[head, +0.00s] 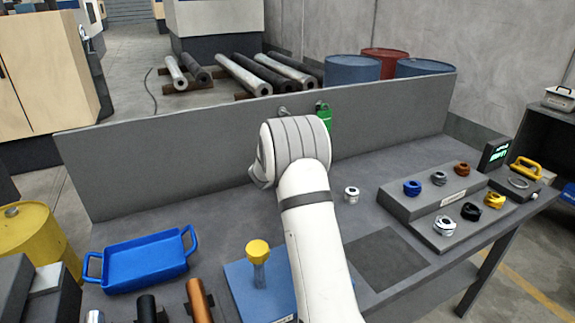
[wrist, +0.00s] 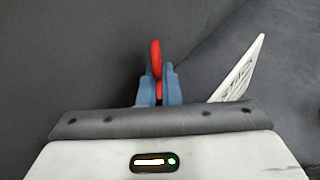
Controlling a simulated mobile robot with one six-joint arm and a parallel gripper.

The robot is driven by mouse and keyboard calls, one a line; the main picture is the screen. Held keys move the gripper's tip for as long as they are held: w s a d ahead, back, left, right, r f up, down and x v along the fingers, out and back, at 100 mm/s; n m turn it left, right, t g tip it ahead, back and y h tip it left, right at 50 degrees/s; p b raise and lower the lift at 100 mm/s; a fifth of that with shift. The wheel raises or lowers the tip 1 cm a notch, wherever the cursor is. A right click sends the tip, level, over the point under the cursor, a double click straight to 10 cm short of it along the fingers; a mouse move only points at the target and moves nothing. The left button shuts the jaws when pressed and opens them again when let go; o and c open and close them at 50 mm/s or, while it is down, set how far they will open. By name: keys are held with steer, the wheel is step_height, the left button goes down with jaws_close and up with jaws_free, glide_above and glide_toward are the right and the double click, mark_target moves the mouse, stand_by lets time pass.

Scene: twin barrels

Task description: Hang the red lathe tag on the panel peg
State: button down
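In the wrist view my gripper (wrist: 158,88) has its blue fingers closed on a narrow red piece (wrist: 156,58), which looks like the red lathe tag seen nearly edge-on. It stands up beyond the fingertips. In the head view my white arm hides the gripper and the red tag. The grey upright panel (head: 180,152) runs along the back of the bench. A small grey peg (head: 283,112) shows on it just above my arm. A green tag (head: 325,118) hangs to the right of that peg, partly hidden by my arm.
A blue tray (head: 145,262) lies at the left of the bench. A blue block with a yellow-topped post (head: 258,250) is near the front. A grey stepped rack (head: 410,208) with several rings is at the right. A white slotted piece (wrist: 240,72) shows beside the gripper.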

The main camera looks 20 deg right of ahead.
steer(key=shift+f, duration=0.1)
steer(key=shift+f, duration=0.15)
steer(key=c, duration=1.9)
jaws_free()
steer(key=shift+r, duration=0.2)
steer(key=shift+a+r, duration=0.1)
steer(key=shift+r, duration=0.05)
steer(key=b+v, duration=0.1)
steer(key=v, duration=1)
steer(key=shift+s+a+r, duration=0.15)
steer(key=shift+s+a, duration=0.1)
steer(key=shift+a, duration=0.05)
